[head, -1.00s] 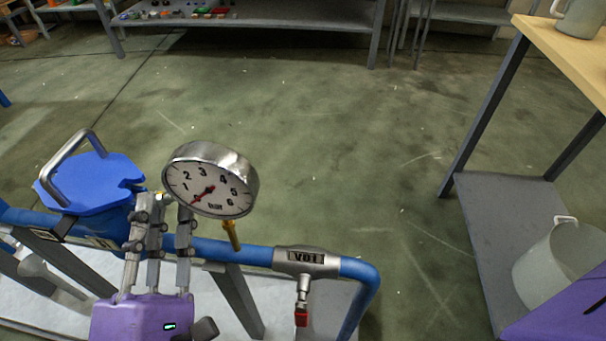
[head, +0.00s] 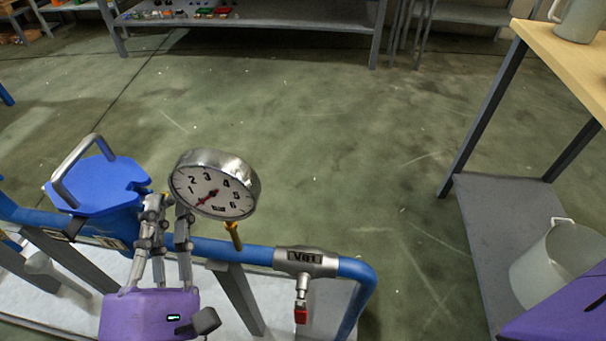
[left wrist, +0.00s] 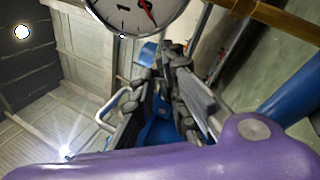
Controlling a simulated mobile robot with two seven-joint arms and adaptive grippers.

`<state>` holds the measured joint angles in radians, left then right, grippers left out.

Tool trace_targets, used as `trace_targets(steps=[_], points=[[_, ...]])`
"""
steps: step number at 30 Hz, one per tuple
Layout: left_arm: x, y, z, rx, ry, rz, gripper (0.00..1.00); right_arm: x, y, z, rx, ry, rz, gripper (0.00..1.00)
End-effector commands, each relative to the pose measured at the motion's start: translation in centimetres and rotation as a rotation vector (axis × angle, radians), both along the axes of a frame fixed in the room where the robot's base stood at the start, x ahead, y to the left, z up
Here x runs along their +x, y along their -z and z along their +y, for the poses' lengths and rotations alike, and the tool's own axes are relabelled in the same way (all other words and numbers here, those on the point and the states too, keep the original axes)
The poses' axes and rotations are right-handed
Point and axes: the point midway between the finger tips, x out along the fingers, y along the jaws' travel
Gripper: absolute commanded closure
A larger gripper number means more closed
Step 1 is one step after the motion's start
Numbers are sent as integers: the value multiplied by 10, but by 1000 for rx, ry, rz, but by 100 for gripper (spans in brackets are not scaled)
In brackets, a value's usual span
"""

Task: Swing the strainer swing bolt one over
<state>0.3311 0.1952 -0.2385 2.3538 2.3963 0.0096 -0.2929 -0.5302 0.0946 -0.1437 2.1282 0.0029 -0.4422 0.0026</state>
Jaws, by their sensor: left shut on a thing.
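The strainer (head: 118,222) is a blue body on the blue pipe at the left of the head view. Its blue lid (head: 98,184) is seated on top and carries a grey bar handle (head: 78,165). My left gripper (head: 168,206) is at the lid's right edge, just left of the round gauge (head: 214,186). Its fingers are closed on a small part there, which seems to be the swing bolt; the fingers hide most of it. In the left wrist view the gripper (left wrist: 160,62) reaches up toward the gauge face (left wrist: 122,12). My right gripper is not in view.
The gauge stands on a brass stem (head: 234,236) close to the right of my left fingers. A labelled valve (head: 306,261) with a red-tipped handle sits further right on the pipe. A wooden-topped table (head: 570,50) and a pale pot (head: 560,265) are at the right. Open floor lies beyond.

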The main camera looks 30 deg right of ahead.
Motion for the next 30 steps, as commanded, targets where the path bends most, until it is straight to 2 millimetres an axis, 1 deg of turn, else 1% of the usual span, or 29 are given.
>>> trace_targets(steps=[1, 7, 8, 10, 11, 17, 20, 23, 26, 30], points=[[0, 1, 0, -3, 1, 4, 100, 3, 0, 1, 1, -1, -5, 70], [0, 2, 0, -2, 2, 4, 100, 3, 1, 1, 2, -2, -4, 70], [0, 2, 0, -2, 2, 4, 85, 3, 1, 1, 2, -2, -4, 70], [0, 2, 0, -3, 1, 3, 76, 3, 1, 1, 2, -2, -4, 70], [0, 2, 0, -3, 1, 3, 74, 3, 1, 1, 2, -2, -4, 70], [0, 1, 0, -2, 1, 2, 74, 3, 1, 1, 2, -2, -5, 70], [-1, 1, 0, -1, 1, 1, 74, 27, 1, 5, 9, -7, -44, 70], [-5, 4, 2, -3, 0, 3, 74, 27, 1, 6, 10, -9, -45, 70], [-16, 8, 7, -2, -3, 6, 74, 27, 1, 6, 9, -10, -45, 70], [-38, 17, 16, -4, -4, 8, 74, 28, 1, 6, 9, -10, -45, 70]])
